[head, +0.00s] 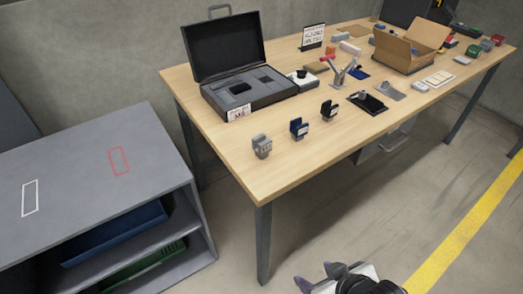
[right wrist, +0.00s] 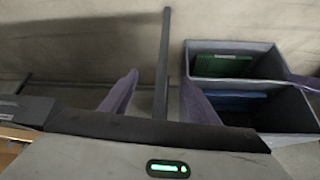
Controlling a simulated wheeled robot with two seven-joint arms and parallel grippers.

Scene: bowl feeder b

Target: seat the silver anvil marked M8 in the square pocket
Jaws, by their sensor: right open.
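A silver-grey anvil-like piece (head: 262,146) stands upright near the wooden table's front left corner. A blue one (head: 299,128) and a black one (head: 329,110) stand in a row beyond it. Their markings are too small to read. An open black case (head: 262,103) with cut-out pockets in its insert lies behind them; I cannot tell which pocket is the square one. My right gripper (head: 318,277) is open and empty, low in front of the table, well apart from the pieces. Its two fingers show spread in the right wrist view (right wrist: 158,97). My left gripper is out of view.
On the wooden table (head: 222,129) are a red-handled clamp (head: 342,73), a black plate (head: 368,103), a cardboard box (head: 412,50) and a sign (head: 312,37). A grey shelf unit (head: 80,165) with blue (head: 115,236) and green (head: 142,265) trays stands left. The table's front left corner is bare.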

